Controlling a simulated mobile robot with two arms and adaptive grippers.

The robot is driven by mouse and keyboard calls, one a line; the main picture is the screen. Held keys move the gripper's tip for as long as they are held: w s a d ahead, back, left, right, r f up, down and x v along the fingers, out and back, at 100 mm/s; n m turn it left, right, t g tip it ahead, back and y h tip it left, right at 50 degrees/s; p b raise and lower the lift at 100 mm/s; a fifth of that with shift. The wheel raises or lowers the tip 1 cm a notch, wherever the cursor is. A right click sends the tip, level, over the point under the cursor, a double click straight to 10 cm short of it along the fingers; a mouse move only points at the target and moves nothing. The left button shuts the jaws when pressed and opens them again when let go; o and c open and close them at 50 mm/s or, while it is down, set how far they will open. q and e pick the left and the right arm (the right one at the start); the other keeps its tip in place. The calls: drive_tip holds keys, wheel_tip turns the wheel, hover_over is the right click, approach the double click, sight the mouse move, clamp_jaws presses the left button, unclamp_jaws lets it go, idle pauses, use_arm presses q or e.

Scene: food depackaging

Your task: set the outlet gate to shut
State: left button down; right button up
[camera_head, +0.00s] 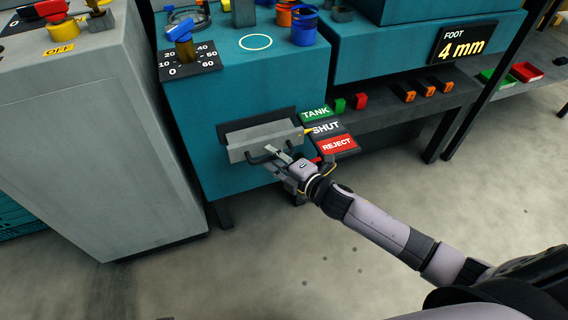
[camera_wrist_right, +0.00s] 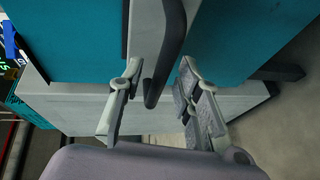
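The outlet gate (camera_head: 240,150) is a grey chute on the front of the teal machine, with a dark handle (camera_head: 257,159) on its face. Beside it are the green TANK (camera_head: 316,113), black SHUT (camera_head: 326,128) and red REJECT (camera_head: 337,144) labels. A small yellow pointer (camera_head: 308,131) at the gate's right side points at about SHUT. My right gripper (camera_head: 272,151) is at the handle. In the right wrist view its fingers (camera_wrist_right: 158,75) are apart, with the dark handle (camera_wrist_right: 167,50) between them and gaps on both sides. My left gripper is out of view.
A grey cabinet (camera_head: 90,150) stands close on the left. A dial plate (camera_head: 190,65) with a yellow-and-blue knob is on top of the teal machine. A dark shelf (camera_head: 400,115) with small coloured blocks is on the right. The floor in front is clear.

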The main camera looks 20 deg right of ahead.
drive_tip(key=v, duration=1.1)
drive_tip(key=shift+s+d, duration=0.15)
drive_tip(key=shift+s, duration=0.1)
drive_tip(key=shift+r, duration=0.15)
